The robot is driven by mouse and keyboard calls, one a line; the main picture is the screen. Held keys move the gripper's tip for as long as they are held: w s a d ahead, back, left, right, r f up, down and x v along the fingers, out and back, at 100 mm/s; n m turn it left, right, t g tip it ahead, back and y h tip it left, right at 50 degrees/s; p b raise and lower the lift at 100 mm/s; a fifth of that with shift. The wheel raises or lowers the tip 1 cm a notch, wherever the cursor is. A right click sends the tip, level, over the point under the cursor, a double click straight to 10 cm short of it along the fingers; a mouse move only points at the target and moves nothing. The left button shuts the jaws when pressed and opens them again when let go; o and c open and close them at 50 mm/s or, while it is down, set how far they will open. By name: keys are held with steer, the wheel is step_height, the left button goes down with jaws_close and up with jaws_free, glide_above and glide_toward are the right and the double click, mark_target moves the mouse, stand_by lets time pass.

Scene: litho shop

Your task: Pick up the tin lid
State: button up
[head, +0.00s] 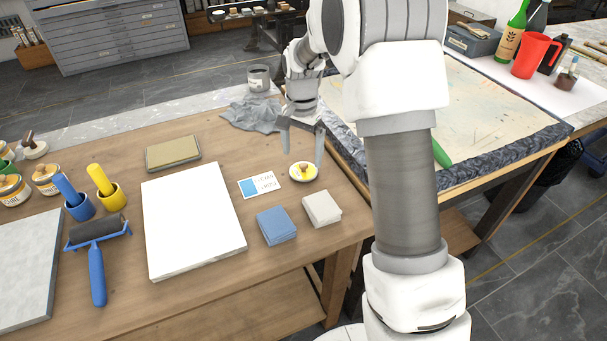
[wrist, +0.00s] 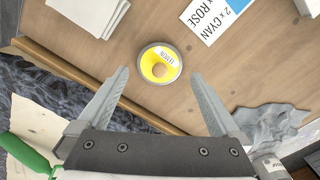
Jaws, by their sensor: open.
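My gripper (head: 303,150) is open and empty above the table, close to the lid. In the wrist view both fingers (wrist: 160,75) stand wide apart, with the lid between their lines and not touched.
A cyan and white card (head: 259,186), a blue cloth stack (head: 276,225) and a white stack (head: 321,208) lie close by. A grey rag (head: 252,114) and a tin (head: 259,78) stand behind. A white slab (head: 193,220) lies to the left. The table edge is close on the right.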

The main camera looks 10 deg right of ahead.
mark_target(302, 166)
step_height(302, 166, down, 5)
steer(key=shift+f+b, duration=0.15)
steer(key=shift+b, duration=0.9)
steer(key=c, duration=1)
